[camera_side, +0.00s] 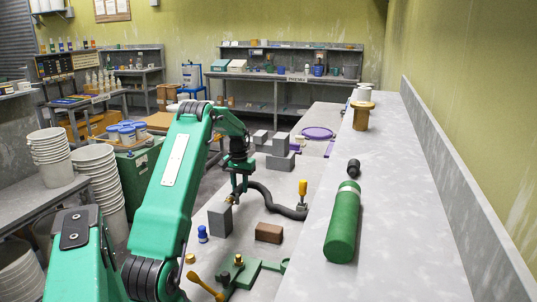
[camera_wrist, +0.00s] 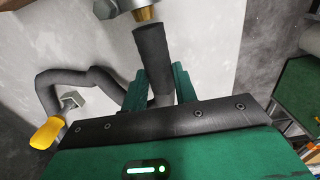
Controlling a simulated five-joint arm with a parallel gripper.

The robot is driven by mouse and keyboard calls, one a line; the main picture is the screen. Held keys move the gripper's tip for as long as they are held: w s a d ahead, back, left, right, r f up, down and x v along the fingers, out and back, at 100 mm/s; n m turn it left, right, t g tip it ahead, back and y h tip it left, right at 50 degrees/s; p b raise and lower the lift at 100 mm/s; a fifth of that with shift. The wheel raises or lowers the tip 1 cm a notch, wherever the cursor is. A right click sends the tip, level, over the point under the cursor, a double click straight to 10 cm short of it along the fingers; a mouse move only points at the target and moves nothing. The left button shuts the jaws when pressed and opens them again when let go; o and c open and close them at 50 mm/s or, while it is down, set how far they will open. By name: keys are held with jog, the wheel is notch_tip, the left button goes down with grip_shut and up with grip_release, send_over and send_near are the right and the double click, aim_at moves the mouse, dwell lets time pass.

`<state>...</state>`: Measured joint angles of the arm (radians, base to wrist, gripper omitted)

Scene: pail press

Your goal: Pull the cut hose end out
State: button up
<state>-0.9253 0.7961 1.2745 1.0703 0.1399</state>
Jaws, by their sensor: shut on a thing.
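The black hose (camera_side: 276,202) curves across the bench from my gripper to a grey metal piece with a yellow handle (camera_side: 302,188). In the wrist view the hose (camera_wrist: 152,55) passes between the green fingers of my gripper (camera_wrist: 160,88), which is shut on it a little behind its cut end. The cut end points at a brass fitting (camera_wrist: 148,13) on a grey metal body. A narrow gap seems to show between them. In the side view my gripper (camera_side: 239,198) is low over the bench, and the fitting is mostly hidden behind a grey block (camera_side: 220,218).
A brown block (camera_side: 269,233) and a small blue bottle (camera_side: 203,234) stand near the hose. A green fixture (camera_side: 250,272) lies in front. A green cylinder (camera_side: 342,225) lies on the raised ledge at right. Grey blocks (camera_side: 280,155) stand behind my gripper.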

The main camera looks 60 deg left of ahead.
jog(key=shift+w+a, duration=1.2)
jog(key=shift+w, duration=0.05)
